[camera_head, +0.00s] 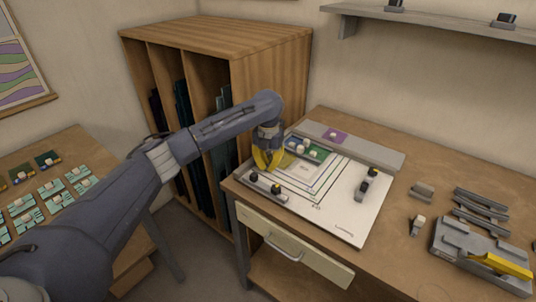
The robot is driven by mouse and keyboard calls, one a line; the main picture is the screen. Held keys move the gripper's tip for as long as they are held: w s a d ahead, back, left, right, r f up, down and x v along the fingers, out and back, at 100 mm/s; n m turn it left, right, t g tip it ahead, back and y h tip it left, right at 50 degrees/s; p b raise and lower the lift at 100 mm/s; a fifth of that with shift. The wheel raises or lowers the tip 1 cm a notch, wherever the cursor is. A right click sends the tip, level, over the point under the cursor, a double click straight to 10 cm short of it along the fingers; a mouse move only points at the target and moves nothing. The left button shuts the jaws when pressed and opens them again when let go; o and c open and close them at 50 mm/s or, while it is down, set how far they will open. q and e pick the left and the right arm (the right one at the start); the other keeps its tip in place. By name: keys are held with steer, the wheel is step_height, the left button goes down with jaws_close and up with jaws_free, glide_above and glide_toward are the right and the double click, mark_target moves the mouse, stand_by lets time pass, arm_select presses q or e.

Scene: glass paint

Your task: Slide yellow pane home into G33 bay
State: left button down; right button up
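My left gripper (268,159) reaches down over the far left part of the white board (345,215) on the workbench. Its yellow fingers point down beside a dull yellow pane (288,161), which is partly hidden by them. I cannot tell whether the fingers touch the pane or its knob. Green panes (316,154) with pale knobs lie just right of it, within nested outlines on the board. The label of the G33 bay is too small to read. My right gripper is not in view.
A purple pane (335,135) lies on a grey strip behind the board. Dark-knobbed grey bars (268,189) sit on the board's edges. A grey fixture with a yellow bar (503,265) stands at right. A wooden rack (270,50) rises behind my arm. A left table (100,160) holds several small panes.

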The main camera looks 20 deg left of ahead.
mark_target(272, 159)
arm_select(q)
steer(key=shift+w+d+f, duration=0.1)
steer(key=shift+w+f, duration=0.1)
steer(key=shift+w, duration=0.8)
steer(key=shift+w+f, duration=0.15)
steer(key=shift+w, duration=0.85)
